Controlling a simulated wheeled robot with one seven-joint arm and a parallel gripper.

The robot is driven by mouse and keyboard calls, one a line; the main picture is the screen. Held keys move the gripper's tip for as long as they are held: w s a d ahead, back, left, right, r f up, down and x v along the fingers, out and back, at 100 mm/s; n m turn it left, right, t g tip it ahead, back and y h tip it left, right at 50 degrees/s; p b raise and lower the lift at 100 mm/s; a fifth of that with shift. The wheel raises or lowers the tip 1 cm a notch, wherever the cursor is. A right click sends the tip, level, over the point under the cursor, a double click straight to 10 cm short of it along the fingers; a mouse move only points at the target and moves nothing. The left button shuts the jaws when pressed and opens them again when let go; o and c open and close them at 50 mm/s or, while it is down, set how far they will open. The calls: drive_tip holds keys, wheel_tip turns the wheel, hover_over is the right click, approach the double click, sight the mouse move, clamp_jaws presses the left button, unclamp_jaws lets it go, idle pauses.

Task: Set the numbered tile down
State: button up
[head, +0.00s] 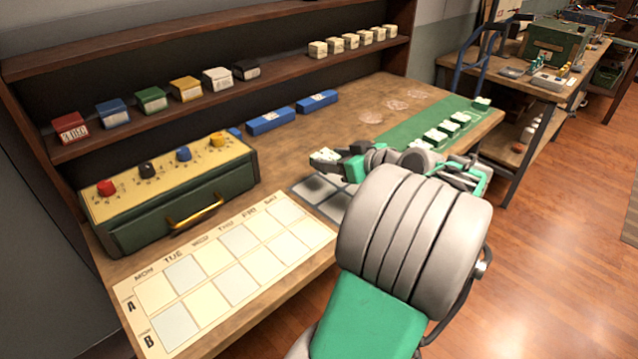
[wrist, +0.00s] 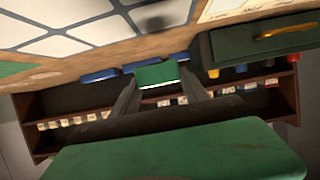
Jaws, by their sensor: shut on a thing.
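My gripper (head: 340,162) is shut on the numbered tile, a small block with a green face (wrist: 157,74) and a pale edge. In the wrist view the tile sits between the two dark fingertips; no number is readable. In the head view the tile (head: 322,156) is small and partly hidden by the fingers. It appears above the grey grid board (head: 305,190), which my arm partly covers; the board's pale squares (wrist: 60,46) also show in the wrist view. Similar pale-topped tiles (head: 436,135) stand in a row on a green mat (head: 400,133) to the right.
A green control box (head: 180,205) with coloured knobs and a MON–SAT calendar board (head: 225,262) occupy the bench's left and front. Blue blocks (head: 270,122) lie behind the grid. A shelf (head: 290,75) with coloured boxes and small cream blocks runs along the back.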

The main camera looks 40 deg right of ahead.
sight(319, 192)
drive_tip(key=f, duration=0.2)
drive_tip(key=w+a+f, duration=0.1)
drive_tip(key=f, duration=0.1)
drive_tip(key=w+a+f, duration=0.1)
drive_tip(key=f, duration=0.1)
drive_tip(key=shift+a+f, duration=0.15)
drive_tip(key=shift+a, duration=0.05)
drive_tip(key=shift+f+b, duration=0.5)
drive_tip(key=shift+f, duration=0.05)
drive_tip(key=o, duration=1.5)
drive_tip(key=shift+r, duration=0.1)
drive_tip(key=shift+r+p, duration=0.3)
drive_tip(key=shift+p, duration=0.15)
drive_tip(key=v, duration=1.1)
drive_tip(key=shift+s, duration=0.45)
